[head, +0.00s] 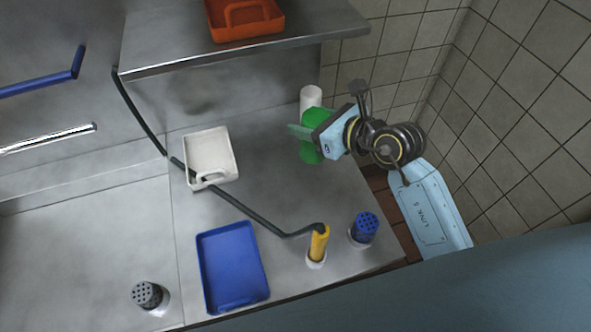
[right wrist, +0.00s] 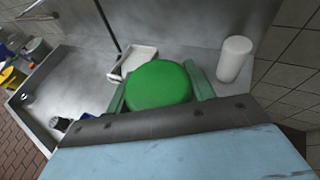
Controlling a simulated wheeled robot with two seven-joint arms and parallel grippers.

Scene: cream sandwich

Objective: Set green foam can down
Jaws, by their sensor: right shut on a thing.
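The green foam can (head: 316,124) shows in the head view at the back right of the steel counter, partly hidden by my right gripper (head: 304,132). In the right wrist view its round green top (right wrist: 158,86) lies between the two green fingers of my right gripper (right wrist: 160,92). My right gripper is shut on the can. I cannot tell whether the can's base touches the counter. My left gripper is not in view.
A white cylinder (head: 311,97) stands just behind the green can. A white tray (head: 211,158) and a blue tray (head: 232,268) lie to the left. A yellow-topped container (head: 318,243) and a blue-topped shaker (head: 364,228) stand near the front edge. An orange tray (head: 246,22) sits on the shelf above.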

